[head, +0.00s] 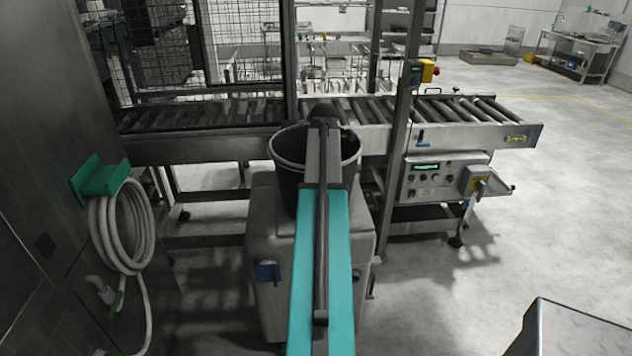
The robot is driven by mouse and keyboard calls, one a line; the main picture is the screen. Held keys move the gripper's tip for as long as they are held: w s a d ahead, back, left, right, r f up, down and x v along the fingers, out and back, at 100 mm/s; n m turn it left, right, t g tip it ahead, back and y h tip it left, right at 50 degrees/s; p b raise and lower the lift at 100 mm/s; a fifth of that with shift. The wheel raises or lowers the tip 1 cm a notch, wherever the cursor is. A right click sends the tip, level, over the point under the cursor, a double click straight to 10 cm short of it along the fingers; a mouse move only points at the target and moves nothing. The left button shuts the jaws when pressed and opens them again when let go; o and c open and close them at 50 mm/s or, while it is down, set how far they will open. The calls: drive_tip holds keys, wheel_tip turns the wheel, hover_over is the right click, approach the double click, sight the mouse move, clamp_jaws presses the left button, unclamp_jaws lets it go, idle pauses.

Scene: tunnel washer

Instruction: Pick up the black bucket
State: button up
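The black bucket (287,178) stands upright on top of a grey box-like unit (268,232), near the middle of the head view. Its round rim shows on both sides of my arm, and its top is open. My teal and dark arm stretches forward over the bucket and covers its middle. The arm's far dark joint is at the bucket's far rim. My gripper's fingers do not show; the arm hides that part. I cannot tell whether anything touches the bucket.
A roller conveyor (450,110) runs across behind the bucket, with a metal post (402,130) to the right. A control box (432,180) sits under it. A hose (122,235) hangs on the left cabinet.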

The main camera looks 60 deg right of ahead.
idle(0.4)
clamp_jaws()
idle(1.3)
